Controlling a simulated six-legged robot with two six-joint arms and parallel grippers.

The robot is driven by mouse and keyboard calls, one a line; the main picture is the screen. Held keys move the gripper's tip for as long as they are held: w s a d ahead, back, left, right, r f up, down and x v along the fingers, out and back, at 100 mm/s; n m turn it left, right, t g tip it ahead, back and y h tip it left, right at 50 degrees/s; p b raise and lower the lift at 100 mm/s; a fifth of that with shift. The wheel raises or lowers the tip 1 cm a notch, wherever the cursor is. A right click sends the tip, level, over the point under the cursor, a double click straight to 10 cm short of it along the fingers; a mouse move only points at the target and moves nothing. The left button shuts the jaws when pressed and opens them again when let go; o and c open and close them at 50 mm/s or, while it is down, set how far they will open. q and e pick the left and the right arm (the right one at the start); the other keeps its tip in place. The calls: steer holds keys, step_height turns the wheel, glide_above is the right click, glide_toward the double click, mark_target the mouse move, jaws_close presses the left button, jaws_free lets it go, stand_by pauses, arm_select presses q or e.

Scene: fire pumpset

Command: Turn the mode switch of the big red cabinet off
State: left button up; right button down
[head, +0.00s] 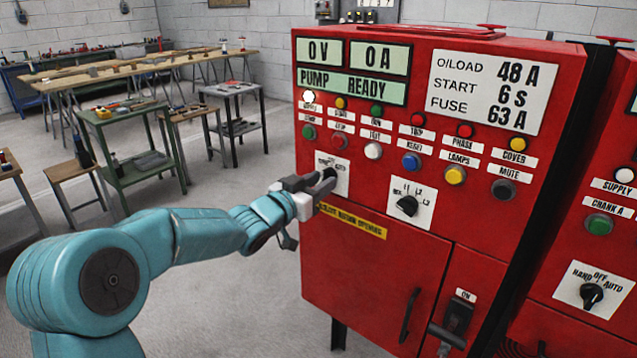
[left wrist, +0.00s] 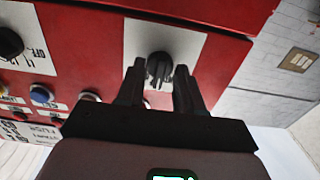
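The big red cabinet (head: 350,260) stands in the middle of the head view. Its mode switch sits on a white plate (head: 341,172) at the panel's left, mostly covered by my left gripper (head: 322,180). In the left wrist view the switch's black knob (left wrist: 159,68) sits between the two fingertips of my left gripper (left wrist: 158,82). The fingers are apart, one on each side of the knob, with narrow gaps that look open. The knob's exact pointing and most plate lettering are hidden or unreadable. My right gripper is not in view.
A second black selector (head: 407,205) is close to the right of the mode switch. Lamps and push buttons (head: 373,151) sit just above. A yellow label (head: 352,222) is below. Another red cabinet (head: 590,250) stands at right. Workbenches (head: 130,68) stand far left, with clear floor between.

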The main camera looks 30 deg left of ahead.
arm_select(q)
steer(key=s+a+b, duration=0.1)
steer(key=s, duration=1.5)
steer(key=shift+a, duration=0.15)
steer(key=shift+s+r, duration=0.1)
steer(key=w+d+f+n+g+h+p, duration=0.15)
steer(key=d+f+g, duration=0.25)
steer(key=d+f, duration=0.7)
steer(key=w+d+f+n+g+h+p, duration=0.1)
steer(key=w+d+f+g+h+p, duration=0.2)
steer(key=d+f, duration=0.85)
steer(key=s+d+f+g+y, duration=0.1)
steer(key=s+d+f+g, duration=0.1)
steer(key=s+f+g, duration=0.3)
steer(key=s+d+f+g+p, duration=0.1)
steer(key=s+f+g, duration=0.4)
steer(key=s+f, duration=0.9)
steer(key=shift+s+d+f+g+y, duration=0.15)
steer(key=shift+s+d+g+y, duration=0.35)
steer(key=shift+s, duration=0.75)
